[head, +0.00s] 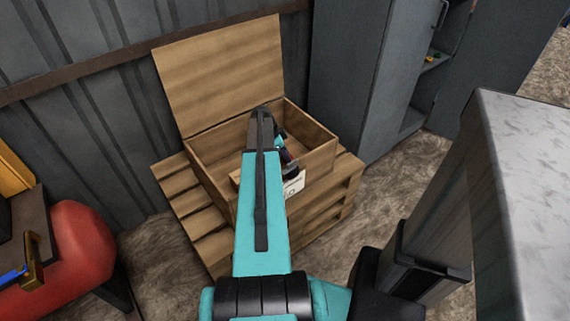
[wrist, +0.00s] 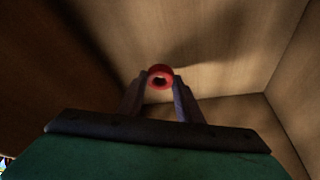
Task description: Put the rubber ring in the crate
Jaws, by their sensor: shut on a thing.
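The wooden crate (head: 316,142) stands with its lid (head: 220,75) raised against the wall behind. My gripper (wrist: 160,88) is inside the crate, between its wooden walls. Its two fingers are shut on the red rubber ring (wrist: 160,70), which shows at the fingertips in the wrist view with its hole facing the camera. I cannot tell whether the ring touches the crate floor. In the head view my teal arm reaches over the crate's front, and the ring is hardly to be made out there.
The crate rests on stacked wooden pallets (head: 190,217). A grey metal cabinet (head: 350,75) with an open door stands close behind on the right. A red tank (head: 85,255) is at the lower left. A pale grey-topped surface (head: 530,170) is at the right.

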